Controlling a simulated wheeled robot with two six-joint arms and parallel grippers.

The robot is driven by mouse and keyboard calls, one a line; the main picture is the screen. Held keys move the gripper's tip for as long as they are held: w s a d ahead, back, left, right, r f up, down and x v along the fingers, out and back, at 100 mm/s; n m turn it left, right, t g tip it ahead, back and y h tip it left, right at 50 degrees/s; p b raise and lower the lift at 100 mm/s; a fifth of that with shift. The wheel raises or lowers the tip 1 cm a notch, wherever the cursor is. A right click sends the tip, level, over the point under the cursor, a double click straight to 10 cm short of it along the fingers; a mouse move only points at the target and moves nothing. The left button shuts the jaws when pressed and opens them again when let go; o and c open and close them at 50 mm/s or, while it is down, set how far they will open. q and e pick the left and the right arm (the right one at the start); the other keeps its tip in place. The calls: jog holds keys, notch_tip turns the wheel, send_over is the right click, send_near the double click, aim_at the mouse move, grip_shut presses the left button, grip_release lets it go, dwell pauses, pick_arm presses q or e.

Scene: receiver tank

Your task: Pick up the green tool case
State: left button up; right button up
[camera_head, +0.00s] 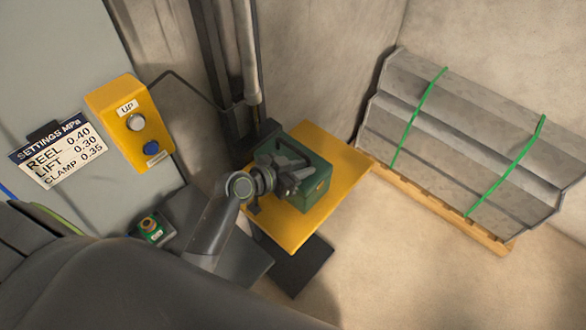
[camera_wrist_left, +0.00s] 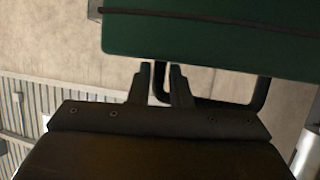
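The green tool case (camera_head: 318,188) sits on a yellow platform (camera_head: 335,153). It has a black handle (camera_head: 291,146). My left gripper (camera_head: 299,178) is at the case, over its near left part, and hides some of it. In the left wrist view, the dark green case (camera_wrist_left: 220,38) fills the top. The two left fingers (camera_wrist_left: 160,82) are a small gap apart, with one end of the black handle (camera_wrist_left: 225,102) between or just behind them. Whether they press on it cannot be told. My right gripper is not in view.
A yellow control box (camera_head: 131,122) with an UP label and a settings sign (camera_head: 57,150) are on the left. Dark upright rails (camera_head: 215,60) stand behind the platform. Grey sheets with green straps (camera_head: 460,140) lie on a pallet at right. The floor at lower right is clear.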

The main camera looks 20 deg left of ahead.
pick_arm(q)
jog(key=shift+c, duration=0.4)
grip_shut()
dwell(1.0)
jog(key=shift+w+r, duration=0.1)
jog(key=shift+r, duration=0.15)
